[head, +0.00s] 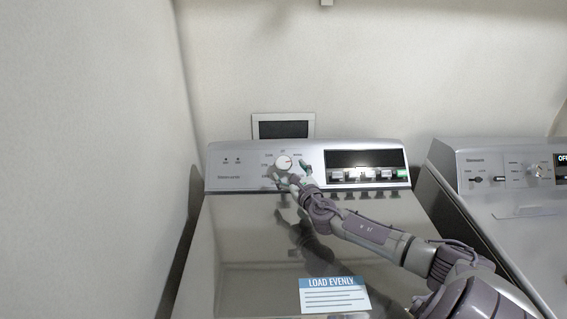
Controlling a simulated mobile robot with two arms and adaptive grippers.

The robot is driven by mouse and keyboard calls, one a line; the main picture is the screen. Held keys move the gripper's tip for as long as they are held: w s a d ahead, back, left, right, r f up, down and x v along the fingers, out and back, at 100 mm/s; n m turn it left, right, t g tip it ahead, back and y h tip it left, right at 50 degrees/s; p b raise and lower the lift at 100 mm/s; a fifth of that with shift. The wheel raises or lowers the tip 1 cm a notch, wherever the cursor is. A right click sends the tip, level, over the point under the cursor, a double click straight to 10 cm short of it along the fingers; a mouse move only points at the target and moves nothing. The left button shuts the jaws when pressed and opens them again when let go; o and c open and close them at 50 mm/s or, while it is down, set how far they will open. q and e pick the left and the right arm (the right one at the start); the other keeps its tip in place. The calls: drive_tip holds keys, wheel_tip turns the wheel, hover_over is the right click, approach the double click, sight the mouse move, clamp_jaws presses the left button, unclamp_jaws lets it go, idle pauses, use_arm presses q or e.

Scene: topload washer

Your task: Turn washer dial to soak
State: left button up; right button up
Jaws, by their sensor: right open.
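The washer (233,220) stands in the middle of the head view, with a sloped control panel at its back. Its round white dial (283,162) sits left of the panel's centre, ringed by small labels too small to read surely. My right gripper (288,178) is open, with its fingers just below and around the lower side of the dial. I cannot tell whether a fingertip touches it. The gripper hides the labels under the dial. My left gripper is not in view.
A dark display (361,158) with a row of buttons (367,175) lies right of the dial. A second machine (510,205) stands at the right. A wall (90,150) closes off the left side. A "LOAD EVENLY" label (334,295) lies on the lid.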

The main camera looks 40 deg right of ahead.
sight(282, 168)
drive_tip(key=shift+x, duration=2.6)
drive_tip(key=shift+c, duration=0.4)
drive_tip(key=c, duration=1.1)
drive_tip(key=shift+m+h, duration=0.3)
drive_tip(key=shift+m, duration=0.1)
drive_tip(key=shift+m+g+h, duration=0.4)
drive_tip(key=shift+m+h, duration=0.7)
drive_tip(key=shift+m, duration=0.1)
drive_tip(key=shift+f+m+g+h, duration=0.1)
drive_tip(key=shift+m+g+h, duration=0.4)
drive_tip(key=shift+m+h, duration=0.6)
drive_tip(key=m+g+h, duration=0.2)
drive_tip(key=m, duration=0.1)
drive_tip(key=m+g+h+b, duration=0.1)
drive_tip(key=m+g+h, duration=0.1)
drive_tip(key=m, duration=0.2)
drive_tip(key=shift+g+b, duration=0.3)
drive_tip(key=shift+g, duration=0.1)
drive_tip(key=shift+m, duration=0.5)
